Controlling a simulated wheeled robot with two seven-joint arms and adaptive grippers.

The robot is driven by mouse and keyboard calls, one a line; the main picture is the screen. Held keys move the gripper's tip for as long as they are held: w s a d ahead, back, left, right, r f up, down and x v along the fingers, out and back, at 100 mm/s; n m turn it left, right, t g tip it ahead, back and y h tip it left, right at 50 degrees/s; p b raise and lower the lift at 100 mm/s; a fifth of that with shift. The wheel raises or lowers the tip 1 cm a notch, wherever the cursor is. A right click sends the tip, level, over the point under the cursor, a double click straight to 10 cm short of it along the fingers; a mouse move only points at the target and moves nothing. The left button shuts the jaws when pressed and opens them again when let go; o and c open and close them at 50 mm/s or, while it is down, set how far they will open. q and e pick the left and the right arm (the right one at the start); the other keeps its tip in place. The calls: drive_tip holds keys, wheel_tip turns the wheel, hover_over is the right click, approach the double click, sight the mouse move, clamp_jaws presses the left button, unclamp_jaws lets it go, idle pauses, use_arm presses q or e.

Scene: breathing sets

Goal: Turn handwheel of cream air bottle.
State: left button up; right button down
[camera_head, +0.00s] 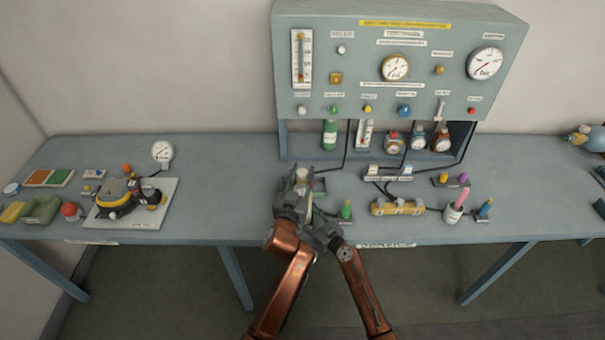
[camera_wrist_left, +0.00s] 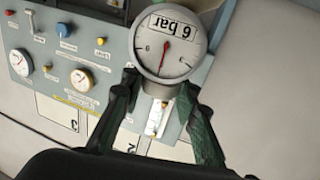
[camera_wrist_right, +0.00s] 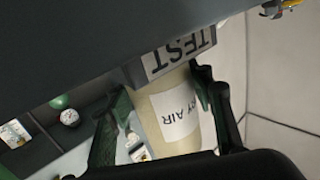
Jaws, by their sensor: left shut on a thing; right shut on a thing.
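The cream air bottle (camera_wrist_right: 175,108), labelled "DRY AIR", sits between the fingers of my right gripper (camera_wrist_right: 160,95) in the right wrist view. That gripper is shut on it. A grey block marked "TEST" (camera_wrist_right: 180,55) shows at one end of the bottle. In the left wrist view, a small round gauge (camera_wrist_left: 170,42) marked "6 bar" sits between the fingertips of my left gripper (camera_wrist_left: 160,85), which is shut at its fitting. The handwheel is hidden; I cannot make it out. In the head view both grippers, left (camera_head: 300,183) and right (camera_head: 325,235), are close together at the table's front middle.
A grey gauge panel (camera_head: 350,75) stands at the back of the blue-grey table (camera_head: 230,170). A green-tipped item (camera_head: 346,210) is close right of my grippers. A yellow manifold (camera_head: 397,207) lies farther right. A white board (camera_head: 120,222) with a mask is at left.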

sight(302, 172)
idle(0.3)
use_arm(q)
drive_tip(key=o, duration=1.2)
wheel_tip(302, 172, up, 10)
